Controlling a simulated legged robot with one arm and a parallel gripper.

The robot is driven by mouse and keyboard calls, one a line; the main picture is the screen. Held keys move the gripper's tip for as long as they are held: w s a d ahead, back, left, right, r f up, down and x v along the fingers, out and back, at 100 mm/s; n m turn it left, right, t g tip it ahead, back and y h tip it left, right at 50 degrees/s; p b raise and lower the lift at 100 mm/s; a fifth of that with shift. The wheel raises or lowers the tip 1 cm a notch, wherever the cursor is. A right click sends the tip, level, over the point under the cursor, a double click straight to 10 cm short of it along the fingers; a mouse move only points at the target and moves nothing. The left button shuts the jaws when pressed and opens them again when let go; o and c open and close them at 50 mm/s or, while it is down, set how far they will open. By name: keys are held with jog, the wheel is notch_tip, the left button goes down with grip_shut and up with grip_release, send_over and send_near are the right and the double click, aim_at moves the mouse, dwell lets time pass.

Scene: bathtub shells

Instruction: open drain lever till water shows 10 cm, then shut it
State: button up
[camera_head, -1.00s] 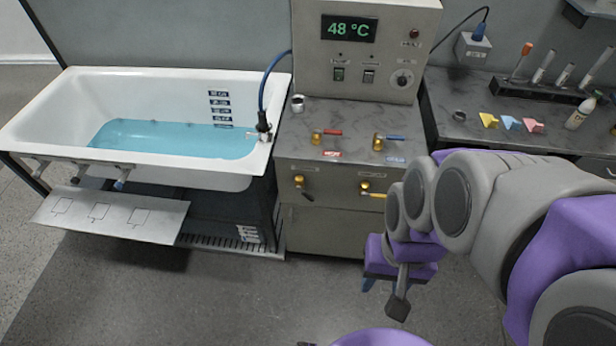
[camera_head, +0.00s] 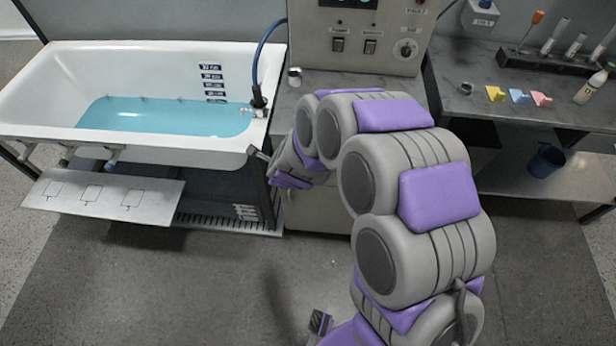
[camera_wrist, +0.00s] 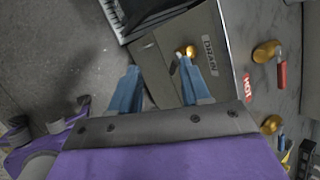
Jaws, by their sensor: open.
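The bathtub (camera_head: 60,62) holds blue water (camera_head: 160,116), whose surface lies near the lower labels of the depth scale (camera_head: 212,82); the lower figures are too small to read. The brass drain valve (camera_wrist: 187,52) shows in the wrist view beside a DRAIN label (camera_wrist: 209,55). Its short dark lever (camera_wrist: 173,68) lies close to the right finger. My gripper (camera_wrist: 158,64) is open, with blue fingers spread either side of the cabinet's edge and nothing between them. In the head view my arm hides the drain valve and the fingers cannot be made out.
A control cabinet (camera_head: 345,45) stands right of the tub, its display partly cut off. The hot-marked valve (camera_wrist: 266,52) with a red handle sits on the counter. A tray (camera_head: 100,195) juts out before the tub. A bench (camera_head: 455,100) with small items stands right. Front floor is clear.

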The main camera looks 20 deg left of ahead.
notch_tip(320, 180, down, 12)
jog(key=a+m+t+h, duration=0.2)
jog(key=m+t, duration=0.1)
jog(key=m, duration=0.3)
jog(key=s+d+f+m+t+h+b, duration=0.1)
jog(key=s+d+f+m+t+h, duration=0.15)
jog(key=d+f+m+t, duration=0.3)
jog(key=shift+n+t, duration=0.25)
jog(key=shift+f+b+x, duration=0.2)
jog(key=shift+b+x, duration=0.85)
jog(key=shift+x, duration=8)
jog(key=shift+a, duration=0.1)
jog(key=shift+s, duration=0.1)
grip_shut()
